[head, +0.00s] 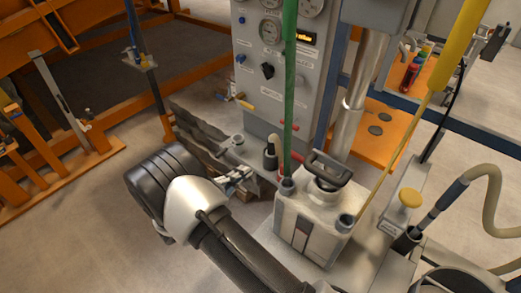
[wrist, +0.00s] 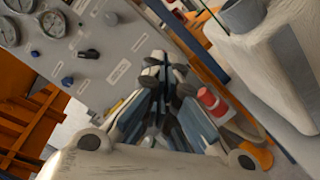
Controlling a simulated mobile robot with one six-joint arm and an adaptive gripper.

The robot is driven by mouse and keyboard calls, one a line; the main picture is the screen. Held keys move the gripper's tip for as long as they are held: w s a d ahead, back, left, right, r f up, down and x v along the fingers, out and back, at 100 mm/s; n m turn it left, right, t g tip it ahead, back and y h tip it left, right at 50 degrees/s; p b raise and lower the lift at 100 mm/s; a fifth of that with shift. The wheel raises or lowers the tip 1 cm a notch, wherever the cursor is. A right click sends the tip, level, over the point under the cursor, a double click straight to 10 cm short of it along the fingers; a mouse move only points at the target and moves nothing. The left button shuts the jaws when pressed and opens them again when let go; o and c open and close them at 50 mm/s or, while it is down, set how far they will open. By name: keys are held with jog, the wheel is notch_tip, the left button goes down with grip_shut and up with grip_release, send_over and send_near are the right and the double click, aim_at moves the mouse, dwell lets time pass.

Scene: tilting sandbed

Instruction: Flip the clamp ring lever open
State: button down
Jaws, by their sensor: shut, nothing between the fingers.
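My gripper (head: 238,178) is in the middle of the head view, left of a pale canister (head: 313,222) with a dark handle (head: 328,168) on top. In the wrist view my gripper (wrist: 155,75) is shut and empty, its fingers together, pointing toward the grey gauge panel. I cannot pick out the clamp ring or its lever for sure. A red part (head: 283,168) shows behind the canister, and a red and white part (wrist: 210,102) shows just right of the fingers in the wrist view. No contact is visible.
The gauge panel (head: 262,75) stands behind the gripper. A green pole (head: 289,80) rises at the canister's left rear corner. A dark fitting with a hose (head: 270,157) stands close to the gripper. Open floor lies at left.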

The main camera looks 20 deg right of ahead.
jog(key=w+d+r, duration=0.1)
jog(key=d+r, duration=0.1)
jog(key=d, duration=0.9)
jog(key=shift+w+r+p, duration=0.3)
jog(key=shift+w+p, duration=0.1)
jog(key=shift+p, duration=0.05)
jog(key=shift+d, duration=0.1)
jog(key=shift+r+m, duration=0.4)
jog(key=shift+r, duration=0.05)
jog(key=shift+r+m+b, duration=0.4)
jog(key=shift+r+b, duration=0.05)
jog(key=shift+b, duration=0.1)
notch_tip(320, 180, up, 8)
jog(key=s+d+m+y+b, duration=0.1)
jog(key=s+m+b, duration=0.1)
jog(key=m+b, duration=0.5)
jog(key=shift+s+d+m+g+b, duration=0.3)
jog(key=shift+m+g+b, duration=0.1)
jog(key=shift+b, duration=0.45)
